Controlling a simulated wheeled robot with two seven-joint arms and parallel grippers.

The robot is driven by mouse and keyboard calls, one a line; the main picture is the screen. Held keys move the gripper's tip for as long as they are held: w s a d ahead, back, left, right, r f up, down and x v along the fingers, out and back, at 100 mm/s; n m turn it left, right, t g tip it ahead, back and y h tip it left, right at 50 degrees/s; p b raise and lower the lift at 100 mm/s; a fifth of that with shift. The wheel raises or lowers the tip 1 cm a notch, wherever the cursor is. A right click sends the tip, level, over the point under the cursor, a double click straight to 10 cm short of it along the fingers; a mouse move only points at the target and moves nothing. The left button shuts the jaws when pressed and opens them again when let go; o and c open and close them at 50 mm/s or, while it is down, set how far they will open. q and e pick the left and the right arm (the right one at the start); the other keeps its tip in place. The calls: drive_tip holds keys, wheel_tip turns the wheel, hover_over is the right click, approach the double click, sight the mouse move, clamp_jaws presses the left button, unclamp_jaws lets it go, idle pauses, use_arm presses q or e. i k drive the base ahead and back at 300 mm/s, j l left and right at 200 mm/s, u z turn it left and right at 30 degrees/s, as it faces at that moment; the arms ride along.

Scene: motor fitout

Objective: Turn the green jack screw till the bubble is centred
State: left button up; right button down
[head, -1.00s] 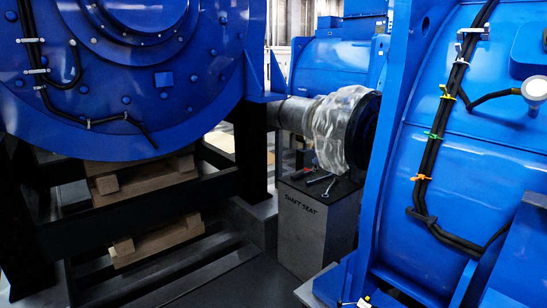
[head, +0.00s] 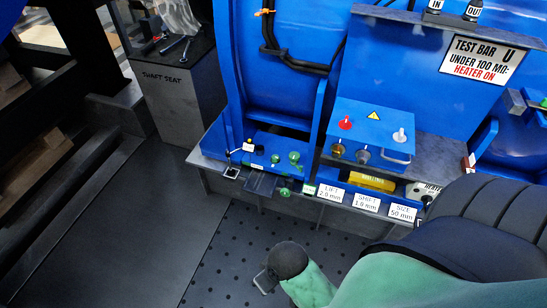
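Green screw heads sit on a low blue block at the foot of the large blue machine: one at the left (head: 275,158) and one at the right (head: 294,157). Another green piece (head: 285,192) shows lower, at the front edge. I cannot tell which green piece is the jack screw. Neither of my grippers is clearly seen in the head view.
Signs LIFT (head: 328,193), SHIFT (head: 366,202) and SIZE (head: 402,212) line the ledge. Behind them stands a blue control box (head: 370,130). A large green and dark ridged form (head: 400,275) blocks the lower right; I cannot tell what it is. The floor (head: 150,245) is clear at left.

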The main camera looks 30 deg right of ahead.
sight(294, 156)
drive_tip(key=z, duration=1.15)
drive_tip(key=k+l, duration=0.05)
